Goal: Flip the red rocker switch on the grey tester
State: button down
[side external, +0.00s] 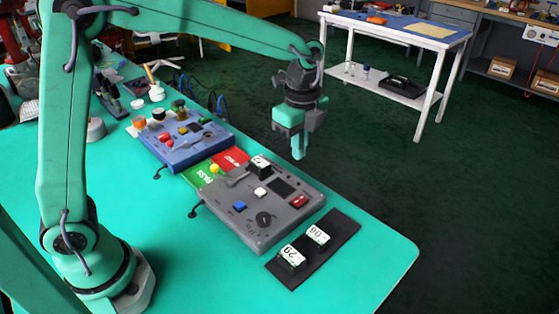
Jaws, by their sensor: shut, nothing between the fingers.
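The grey tester (248,217) lies on the green table. Its red rocker switch (298,201) is near its right corner and fully in view; which way it is tipped is too small to tell.
A blue tester (178,151) with knobs and buttons stands to the left. Green and red mats (232,158) lie between the testers. A black strip (339,235) with two numbered blocks lies to the right. The table's front right corner is clear. A white bench stands behind.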

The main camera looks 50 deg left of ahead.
aim_at(296, 202)
notch_tip(296, 202, down, 14)
jog(key=shift+r, duration=0.15)
dwell(0.6)
jog(key=shift+s, duration=0.1)
